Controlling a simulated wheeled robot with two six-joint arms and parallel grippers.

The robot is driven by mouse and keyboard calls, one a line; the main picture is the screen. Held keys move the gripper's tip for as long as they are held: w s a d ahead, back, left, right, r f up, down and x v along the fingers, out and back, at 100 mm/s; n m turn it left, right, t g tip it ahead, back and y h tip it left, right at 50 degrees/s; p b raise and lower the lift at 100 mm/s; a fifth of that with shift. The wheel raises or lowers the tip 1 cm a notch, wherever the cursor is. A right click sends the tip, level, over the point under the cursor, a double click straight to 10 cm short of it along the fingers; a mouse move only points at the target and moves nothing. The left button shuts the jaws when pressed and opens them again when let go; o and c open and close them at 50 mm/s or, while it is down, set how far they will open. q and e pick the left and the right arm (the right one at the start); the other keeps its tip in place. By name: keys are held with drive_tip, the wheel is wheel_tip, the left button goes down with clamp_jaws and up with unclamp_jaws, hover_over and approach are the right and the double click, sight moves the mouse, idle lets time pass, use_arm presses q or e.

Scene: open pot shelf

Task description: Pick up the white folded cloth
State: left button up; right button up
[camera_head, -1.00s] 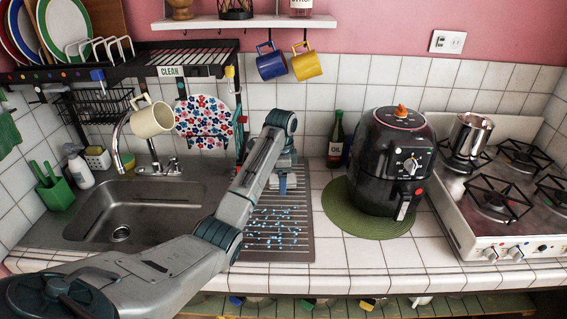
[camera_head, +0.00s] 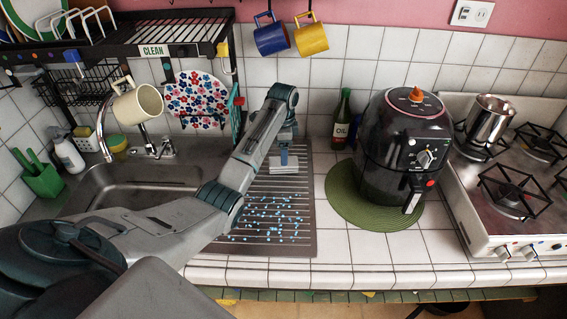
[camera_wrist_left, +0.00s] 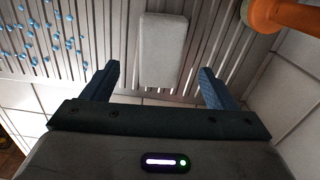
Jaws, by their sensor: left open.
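The white folded cloth (camera_head: 284,167) lies on the grooved drainboard, right of the sink and towards the wall. In the left wrist view it is a pale flat rectangle (camera_wrist_left: 163,50) lying on the grooves. My left gripper (camera_head: 284,154) is over the drainboard, just at the cloth in the head view and partly covering it. In the wrist view the left gripper (camera_wrist_left: 160,73) has its two blue fingers wide apart. The cloth lies ahead of and between the fingers, apart from both. My right gripper is not in view.
Blue droplets (camera_head: 262,218) dot the near drainboard. A black air fryer (camera_head: 400,150) stands on a green round mat (camera_head: 345,205) to the right. An orange object (camera_wrist_left: 282,14) is close at the wrist view's upper right. The dish rack (camera_head: 185,42) is at the back left.

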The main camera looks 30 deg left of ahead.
use_arm(q)
wheel_tip(320, 180, down, 5)
drive_tip(key=shift+f+p, duration=0.15)
drive_tip(key=shift+p, duration=0.55)
drive_tip(key=shift+w, duration=0.1)
drive_tip(key=c, duration=1.1)
